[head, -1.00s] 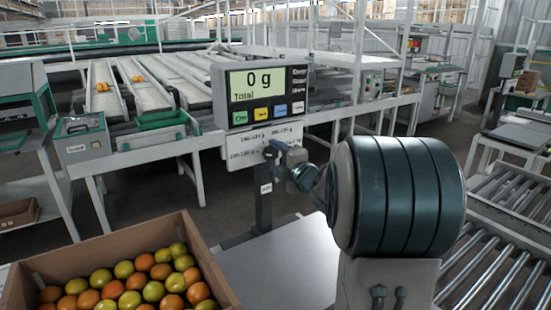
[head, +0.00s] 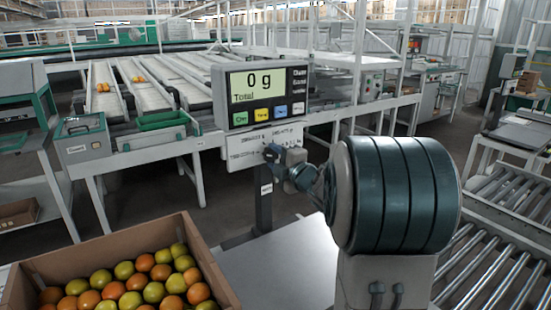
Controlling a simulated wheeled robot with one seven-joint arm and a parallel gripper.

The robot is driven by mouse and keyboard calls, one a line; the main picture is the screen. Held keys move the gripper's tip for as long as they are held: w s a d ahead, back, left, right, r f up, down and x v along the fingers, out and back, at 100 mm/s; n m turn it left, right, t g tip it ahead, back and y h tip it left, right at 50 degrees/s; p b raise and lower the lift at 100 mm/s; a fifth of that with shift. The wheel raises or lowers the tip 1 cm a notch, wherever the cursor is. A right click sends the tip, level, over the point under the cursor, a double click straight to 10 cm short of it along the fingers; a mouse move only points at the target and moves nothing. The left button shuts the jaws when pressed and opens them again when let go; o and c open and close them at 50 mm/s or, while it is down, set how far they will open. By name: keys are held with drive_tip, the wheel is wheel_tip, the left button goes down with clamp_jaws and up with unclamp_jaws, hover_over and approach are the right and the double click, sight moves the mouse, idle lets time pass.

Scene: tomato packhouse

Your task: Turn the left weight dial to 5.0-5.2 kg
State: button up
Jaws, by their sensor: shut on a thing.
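The scale's display head (head: 262,95) stands on a dark post in the middle of the head view and reads "0 g Total". A white label plate (head: 240,150) with small weight ranges, too small to read surely, hangs below it. My gripper (head: 272,153) is at the front of this plate, right of its middle. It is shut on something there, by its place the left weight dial. The dial and its pointer are hidden behind the gripper, so its setting cannot be read.
A cardboard box (head: 215,265) of red and green tomatoes stands at the lower left. A bare grey metal surface (head: 275,265) lies below the scale. Roller conveyors (head: 490,270) run at the right, and sorting lanes (head: 185,85) stand behind.

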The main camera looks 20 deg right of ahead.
drive_tip(key=m+p, duration=0.1)
drive_tip(key=m, duration=0.3)
drive_tip(key=m+p, duration=0.1)
drive_tip(key=m, duration=0.2)
drive_tip(key=shift+m, duration=0.4)
drive_tip(key=m+p, duration=0.2)
drive_tip(key=m, duration=0.2)
drive_tip(key=shift+m, duration=0.3)
drive_tip(key=m+p, duration=0.2)
drive_tip(key=m, duration=0.1)
drive_tip(key=shift+m, duration=0.3)
drive_tip(key=m+p, duration=0.2)
drive_tip(key=m, duration=0.1)
drive_tip(key=shift+m, duration=0.3)
drive_tip(key=m+p, duration=0.2)
drive_tip(key=m, duration=0.1)
drive_tip(key=shift+m, duration=0.3)
drive_tip(key=m+p, duration=0.3)
drive_tip(key=m, duration=0.1)
drive_tip(key=shift+f, duration=0.1)
drive_tip(key=shift+m+p, duration=0.5)
drive_tip(key=shift+m, duration=0.4)
drive_tip(key=shift+f, duration=0.15)
